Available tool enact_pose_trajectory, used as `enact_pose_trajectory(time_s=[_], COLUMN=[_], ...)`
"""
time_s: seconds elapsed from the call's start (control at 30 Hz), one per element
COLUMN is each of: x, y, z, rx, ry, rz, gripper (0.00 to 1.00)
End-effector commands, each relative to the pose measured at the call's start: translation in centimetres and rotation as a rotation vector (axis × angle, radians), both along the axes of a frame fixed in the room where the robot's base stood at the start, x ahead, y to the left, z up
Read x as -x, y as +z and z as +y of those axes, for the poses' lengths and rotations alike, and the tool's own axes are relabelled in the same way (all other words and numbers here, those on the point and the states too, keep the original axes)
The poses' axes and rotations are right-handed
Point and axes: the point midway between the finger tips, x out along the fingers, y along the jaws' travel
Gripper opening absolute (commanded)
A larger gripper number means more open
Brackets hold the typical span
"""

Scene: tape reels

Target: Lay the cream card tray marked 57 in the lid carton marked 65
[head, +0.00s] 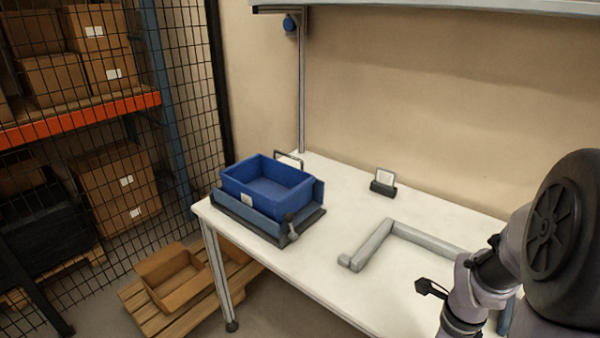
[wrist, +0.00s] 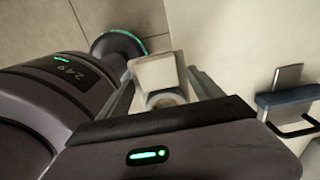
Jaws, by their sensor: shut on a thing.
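My gripper (wrist: 165,78) is shut on a pale cream thing in the wrist view. The thing looks like the cream card tray (wrist: 154,71), seen nearly end-on between the two fingers. No number can be read on it, and part of it is hidden by the gripper. In the head view my arm fills the lower right, and I cannot make out the tray there. An open brown carton (head: 172,278) sits on a wooden pallet on the floor at lower left. No mark can be read on it, so I cannot tell whether it is carton 65.
A blue bin (head: 265,186) sits in a holder on the white table (head: 335,215). A small card stand (head: 383,182) and a grey angled rail (head: 385,240) are also on the table. A mesh fence (head: 90,200) separates the shelves at left.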

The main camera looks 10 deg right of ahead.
Motion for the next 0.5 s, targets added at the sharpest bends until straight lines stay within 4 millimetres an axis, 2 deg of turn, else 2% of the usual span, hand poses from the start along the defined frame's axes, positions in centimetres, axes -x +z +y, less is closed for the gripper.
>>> enact_pose_trajectory(time_s=[0.17, 0.5], x=[0.0, -1.4], y=[0.0, 0.0], z=[0.0, 1.0], rx=[0.0, 0.0], ry=[0.0, 0.178], rz=[0.0, 0.0], gripper=[0.27, 0.27])
